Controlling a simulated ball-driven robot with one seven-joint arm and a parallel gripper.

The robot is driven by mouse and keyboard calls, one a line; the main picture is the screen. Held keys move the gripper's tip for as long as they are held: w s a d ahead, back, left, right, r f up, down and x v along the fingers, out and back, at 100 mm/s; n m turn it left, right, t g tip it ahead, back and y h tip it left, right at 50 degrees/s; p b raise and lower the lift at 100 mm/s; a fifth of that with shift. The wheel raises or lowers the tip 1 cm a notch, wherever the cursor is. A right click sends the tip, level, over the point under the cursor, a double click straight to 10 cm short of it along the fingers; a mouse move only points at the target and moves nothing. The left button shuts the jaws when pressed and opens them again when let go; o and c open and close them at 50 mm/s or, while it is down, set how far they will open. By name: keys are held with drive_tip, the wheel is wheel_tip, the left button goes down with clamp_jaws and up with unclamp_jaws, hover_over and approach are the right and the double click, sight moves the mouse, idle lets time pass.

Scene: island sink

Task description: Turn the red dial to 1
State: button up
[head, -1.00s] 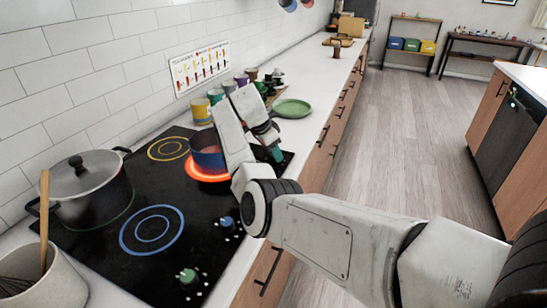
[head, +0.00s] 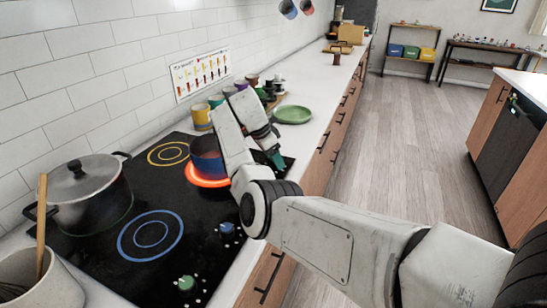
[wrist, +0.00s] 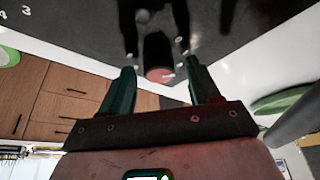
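The red dial (wrist: 158,75) shows in the wrist view as a small red end on a dark, blurry shape. It lies between and slightly beyond my fingertips, with gaps on both sides. My gripper (wrist: 161,70) has its two teal fingers spread apart and holds nothing. In the head view my gripper (head: 275,160) points down at the far right end of the black cooktop (head: 110,250). The red dial is hidden there, so its setting cannot be read. Number marks (wrist: 14,14) show at the top left of the wrist view.
A blue pot (head: 207,158) stands on a glowing red burner (head: 207,183) beside my arm. A lidded pot (head: 88,195) stands at left. The blue dial (head: 227,229) and green dial (head: 187,283) sit along the front edge. A green plate (head: 293,114) lies beyond my gripper.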

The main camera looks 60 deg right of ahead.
drive_tip(key=shift+r, duration=0.1)
drive_tip(key=v, duration=1)
drive_tip(key=shift+r+b, duration=0.3)
drive_tip(key=shift+b, duration=0.15)
drive_tip(key=shift+w, duration=0.1)
